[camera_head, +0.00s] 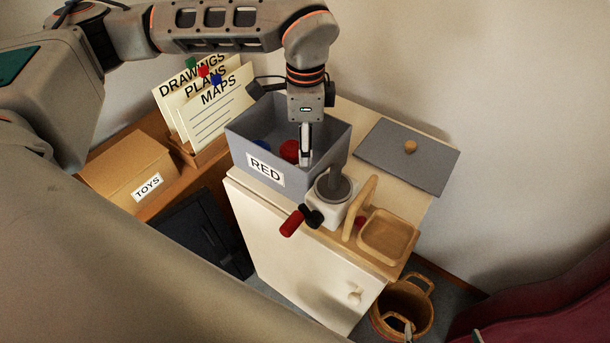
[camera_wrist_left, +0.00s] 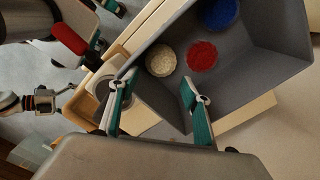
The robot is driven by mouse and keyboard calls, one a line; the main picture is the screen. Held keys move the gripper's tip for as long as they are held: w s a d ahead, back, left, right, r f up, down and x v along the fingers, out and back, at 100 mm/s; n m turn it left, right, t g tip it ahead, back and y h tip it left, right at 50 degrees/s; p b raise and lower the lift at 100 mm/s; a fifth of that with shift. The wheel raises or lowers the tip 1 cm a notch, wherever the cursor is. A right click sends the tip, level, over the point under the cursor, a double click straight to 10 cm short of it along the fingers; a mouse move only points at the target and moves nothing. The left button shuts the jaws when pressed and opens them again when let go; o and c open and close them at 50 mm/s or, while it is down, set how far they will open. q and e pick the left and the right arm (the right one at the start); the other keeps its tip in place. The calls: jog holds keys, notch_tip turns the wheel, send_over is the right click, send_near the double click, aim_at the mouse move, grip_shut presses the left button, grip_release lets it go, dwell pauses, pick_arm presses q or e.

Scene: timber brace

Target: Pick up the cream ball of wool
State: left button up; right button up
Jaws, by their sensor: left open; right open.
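The cream ball of wool (camera_wrist_left: 161,60) lies in the grey bin labelled RED (camera_head: 243,153), against its near-left wall in the left wrist view. A red ball (camera_wrist_left: 202,56) is beside it and a blue ball (camera_wrist_left: 219,12) is farther off. In the head view the cream ball cannot be made out. My left gripper (camera_wrist_left: 160,80) is open and empty, pointing down into the bin, with the cream ball just beyond its spread fingertips. It also shows edge-on in the head view (camera_head: 305,157). My right gripper (camera_head: 443,334) is open at the bottom edge, well away from the bin.
A grinder with a red handle (camera_head: 292,223) and a wooden tray (camera_head: 388,236) stand right of the bin on the cabinet. A grey lid (camera_head: 408,157) lies behind them. File cards (camera_head: 207,105) and a TOYS box (camera_head: 128,168) are left. A basket (camera_head: 404,300) stands below.

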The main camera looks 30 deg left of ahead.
pick_arm(q)
notch_tip(320, 180, down, 8)
jog(key=shift+f, duration=0.1)
jog(key=c, duration=0.8)
